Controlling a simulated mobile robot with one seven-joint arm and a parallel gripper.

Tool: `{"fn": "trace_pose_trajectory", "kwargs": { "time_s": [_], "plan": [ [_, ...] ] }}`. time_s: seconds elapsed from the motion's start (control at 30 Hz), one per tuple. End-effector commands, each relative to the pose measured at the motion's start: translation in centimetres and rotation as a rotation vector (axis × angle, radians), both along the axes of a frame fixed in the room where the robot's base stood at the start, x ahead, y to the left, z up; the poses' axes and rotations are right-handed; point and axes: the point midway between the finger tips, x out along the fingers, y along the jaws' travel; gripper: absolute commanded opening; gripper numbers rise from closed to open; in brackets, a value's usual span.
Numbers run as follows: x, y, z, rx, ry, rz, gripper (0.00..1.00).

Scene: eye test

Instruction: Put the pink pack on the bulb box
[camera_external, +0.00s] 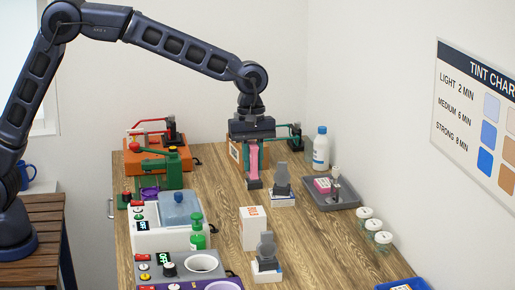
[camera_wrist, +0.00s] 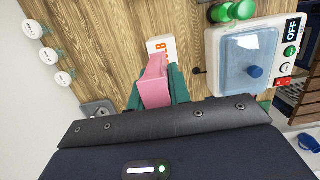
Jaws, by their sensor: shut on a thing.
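My gripper (camera_external: 253,172) points down over the middle of the wooden table. It is shut on a pink pack (camera_external: 253,160), which hangs upright between the fingers. In the wrist view the pink pack (camera_wrist: 155,85) sits between the teal fingers of my gripper (camera_wrist: 157,97). The bulb box (camera_external: 250,232), white with orange lettering, stands upright on the table, nearer the external camera than my gripper and apart from the pack. In the wrist view the bulb box (camera_wrist: 158,45) shows just beyond the pack, which partly hides it.
A white machine with a blue lid (camera_external: 178,215) and a green pump bottle (camera_external: 197,235) stand left of the box. Small grey devices (camera_external: 282,180) (camera_external: 267,255) stand near it. A grey tray (camera_external: 345,203) holds another pink item. White-lidded jars (camera_external: 372,226) line the right; bare wood lies between.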

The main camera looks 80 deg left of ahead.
Motion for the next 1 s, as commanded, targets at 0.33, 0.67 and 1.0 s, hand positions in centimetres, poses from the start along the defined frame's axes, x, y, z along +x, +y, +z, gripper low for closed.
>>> {"fn": "trace_pose_trajectory", "kwargs": {
  "time_s": [0.33,0.67,1.0],
  "plan": [
    [0.0,0.0,-5.5,0.0,0.0,0.0,0.0],
    [-0.1,0.0,-8.3,0.0,0.002,0.0,0.0],
    [0.0,0.0,-10.1,0.0,-0.001,-0.001,0.0]
  ]
}}
